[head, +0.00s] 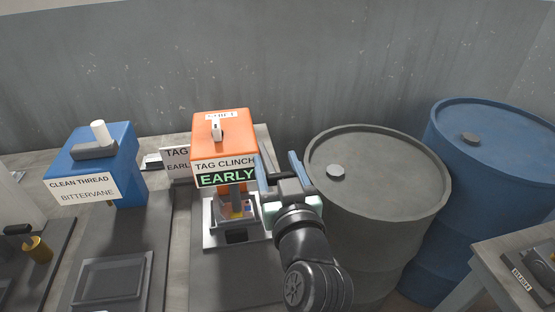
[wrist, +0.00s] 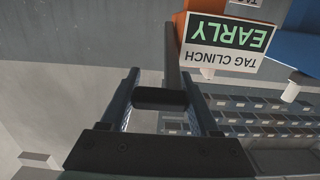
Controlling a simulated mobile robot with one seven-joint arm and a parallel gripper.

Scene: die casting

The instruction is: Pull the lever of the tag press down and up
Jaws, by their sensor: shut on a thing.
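The orange tag press (head: 223,133) stands on the table in the head view, with a "TAG CLINCH" sign (head: 225,164) and green "EARLY" letters on its front. Small coloured pieces (head: 238,209) show on its bed below the head. My gripper (head: 279,168) is at the right side of the press, level with the sign. In the wrist view, my gripper (wrist: 160,97) is shut on the dark lever handle (wrist: 160,99), which lies across between the two fingers. The grey lever arm (wrist: 173,48) runs away from the handle beside the orange housing. The handle is mostly hidden in the head view.
A grey drum (head: 378,150) stands close to the right of my gripper, with a blue drum (head: 492,140) beyond it. A blue "CLEAN THREAD" machine (head: 100,155) stands left of the press. The wall (head: 280,70) is behind. Another table (head: 505,255) is at the right.

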